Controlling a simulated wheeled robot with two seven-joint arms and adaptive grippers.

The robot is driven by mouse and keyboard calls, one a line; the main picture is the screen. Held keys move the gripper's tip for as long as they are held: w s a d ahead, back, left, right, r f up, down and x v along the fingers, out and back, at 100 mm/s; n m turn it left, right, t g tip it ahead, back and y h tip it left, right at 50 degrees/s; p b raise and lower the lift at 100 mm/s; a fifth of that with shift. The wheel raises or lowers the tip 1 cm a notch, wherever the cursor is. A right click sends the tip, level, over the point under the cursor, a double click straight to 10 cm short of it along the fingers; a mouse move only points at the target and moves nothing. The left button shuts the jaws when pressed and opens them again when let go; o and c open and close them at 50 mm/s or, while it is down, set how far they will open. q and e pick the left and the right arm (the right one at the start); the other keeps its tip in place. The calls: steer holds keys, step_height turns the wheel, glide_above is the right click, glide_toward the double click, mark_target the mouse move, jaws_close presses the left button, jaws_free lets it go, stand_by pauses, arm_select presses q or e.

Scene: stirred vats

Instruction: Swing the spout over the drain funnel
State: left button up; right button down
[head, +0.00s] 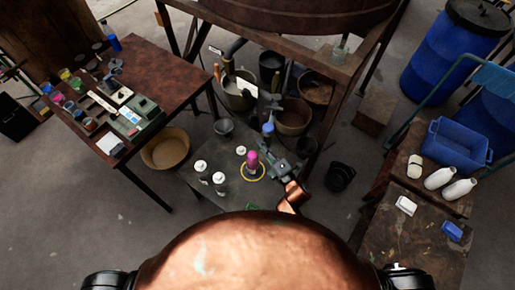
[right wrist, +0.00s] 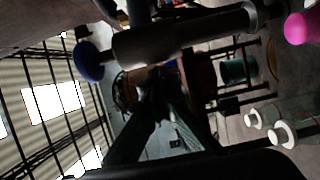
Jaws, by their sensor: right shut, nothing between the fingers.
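A grey pipe with a blue end (head: 268,128), which looks like the spout, stands over the far right part of the low bench. In the right wrist view a grey pipe (right wrist: 165,44) with a dark blue knob crosses in front of my fingers. My right gripper (head: 277,160) is shut and empty, just on the near side of the blue end; its fingers also show in the right wrist view (right wrist: 158,88). I cannot tell whether they touch. A dark bowl-shaped piece (head: 223,127) at the bench's far edge may be the drain funnel. My left gripper is out of view.
A pink-topped item (head: 252,160) stands within a yellow ring on the low bench (head: 232,186), beside several white-capped bottles (head: 219,179). A large vat (head: 290,14) on a frame is behind. Buckets crowd beneath it.

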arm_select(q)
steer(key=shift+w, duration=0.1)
arm_select(e)
steer(key=shift+w+d, duration=0.15)
steer(key=shift+d, duration=0.25)
steer(key=shift+d, duration=0.15)
